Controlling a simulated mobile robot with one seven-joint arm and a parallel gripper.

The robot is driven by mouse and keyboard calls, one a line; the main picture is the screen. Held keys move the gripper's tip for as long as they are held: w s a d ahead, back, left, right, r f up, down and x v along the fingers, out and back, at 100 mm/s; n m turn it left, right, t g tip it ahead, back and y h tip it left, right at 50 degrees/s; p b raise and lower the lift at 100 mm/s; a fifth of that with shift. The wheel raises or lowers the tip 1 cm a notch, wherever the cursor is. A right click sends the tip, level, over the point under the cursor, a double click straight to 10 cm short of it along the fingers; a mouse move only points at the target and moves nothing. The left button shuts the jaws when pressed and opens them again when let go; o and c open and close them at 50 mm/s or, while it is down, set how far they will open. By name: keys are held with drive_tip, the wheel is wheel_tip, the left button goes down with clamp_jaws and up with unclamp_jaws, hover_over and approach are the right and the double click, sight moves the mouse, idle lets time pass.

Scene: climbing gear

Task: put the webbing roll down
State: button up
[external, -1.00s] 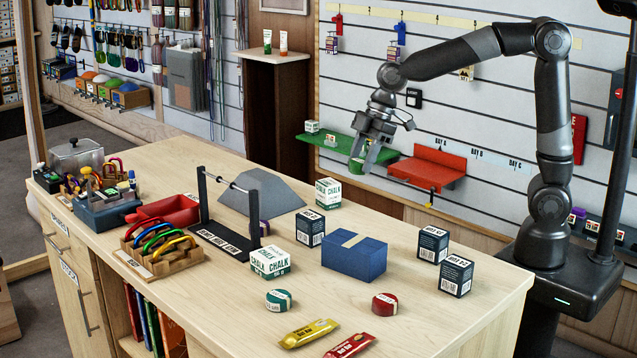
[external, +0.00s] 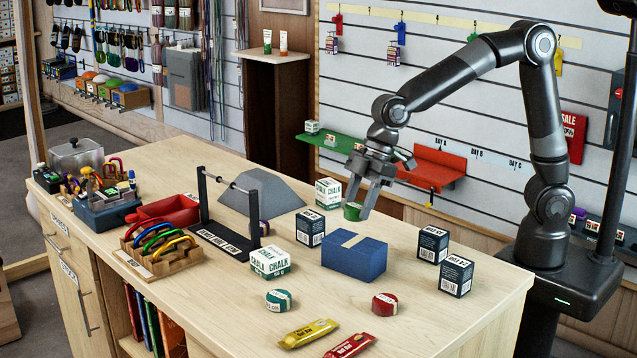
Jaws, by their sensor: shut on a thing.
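My gripper (external: 358,208) points down near the back edge of the counter, behind the blue box. It is shut on a small green webbing roll (external: 352,212), which shows low between the fingers. The fingers hide part of the roll. The roll appears just right of the white chalk box and above the blue box in the picture. I cannot tell whether it touches the wooden counter (external: 225,300) or hangs a little above it.
A blue box (external: 354,258) and a dark box (external: 310,228) stand nearby. A chalk box (external: 328,193) is close to my gripper. Two dark boxes (external: 433,243) (external: 456,275) stand right. A teal roll (external: 279,300) and red roll (external: 385,304) lie in front. The front right counter is clear.

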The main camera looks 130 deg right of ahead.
sight(357, 240)
drive_tip(key=shift+w+a+f, duration=0.4)
drive_tip(key=shift+w, duration=0.1)
drive_tip(key=shift+f, duration=2)
drive_tip(key=shift+f, duration=0.1)
drive_tip(key=o, duration=1)
